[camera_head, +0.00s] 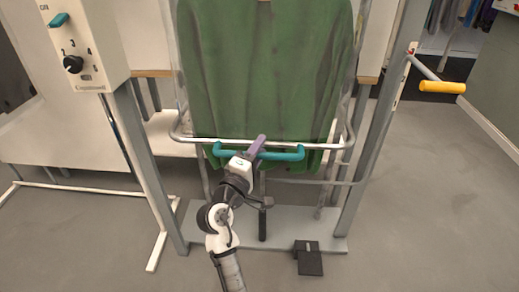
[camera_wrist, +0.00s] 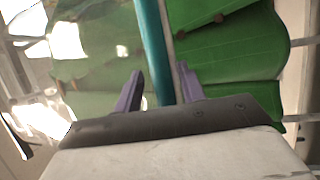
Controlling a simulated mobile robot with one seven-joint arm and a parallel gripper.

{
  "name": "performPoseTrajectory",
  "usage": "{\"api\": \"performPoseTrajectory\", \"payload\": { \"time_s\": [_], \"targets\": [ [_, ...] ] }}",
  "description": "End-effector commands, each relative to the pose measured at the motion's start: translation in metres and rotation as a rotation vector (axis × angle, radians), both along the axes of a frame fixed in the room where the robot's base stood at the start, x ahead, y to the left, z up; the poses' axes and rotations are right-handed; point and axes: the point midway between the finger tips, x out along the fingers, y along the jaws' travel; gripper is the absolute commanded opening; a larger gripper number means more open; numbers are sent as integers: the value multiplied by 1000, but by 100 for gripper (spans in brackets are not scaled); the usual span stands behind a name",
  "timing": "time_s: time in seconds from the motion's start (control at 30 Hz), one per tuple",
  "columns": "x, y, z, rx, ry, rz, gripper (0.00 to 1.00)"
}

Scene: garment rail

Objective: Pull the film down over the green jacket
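The green jacket (camera_head: 265,70) hangs upright in the middle of the head view; its lower hem shows just below a chrome bar (camera_head: 320,145). Clear film is hard to make out; its faint edge (camera_head: 357,60) shows beside the jacket. A teal handle (camera_head: 290,155) sits along the chrome bar, in front of the jacket's lower part. My gripper (camera_head: 258,145) is at the handle. In the wrist view the handle (camera_wrist: 153,45) runs between my two purple fingers (camera_wrist: 160,75), with a gap visible on its left. Green jacket cloth (camera_wrist: 235,45) fills the right side.
A control box (camera_head: 85,45) with a black dial and teal lever stands at upper left. A yellow-gripped lever (camera_head: 442,87) sticks out at right. Grey posts (camera_head: 150,165) flank the jacket. A black pedal (camera_head: 308,260) lies at the base. Floor at right is clear.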

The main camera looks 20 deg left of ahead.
Motion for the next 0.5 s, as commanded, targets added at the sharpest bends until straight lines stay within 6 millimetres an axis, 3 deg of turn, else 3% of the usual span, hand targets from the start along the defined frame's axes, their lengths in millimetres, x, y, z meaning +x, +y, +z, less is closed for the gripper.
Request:
{"api": "performPoseTrajectory", "payload": {
  "time_s": [0.5],
  "targets": [
    [-36,5,-9,0,3,2,40]
  ]
}}
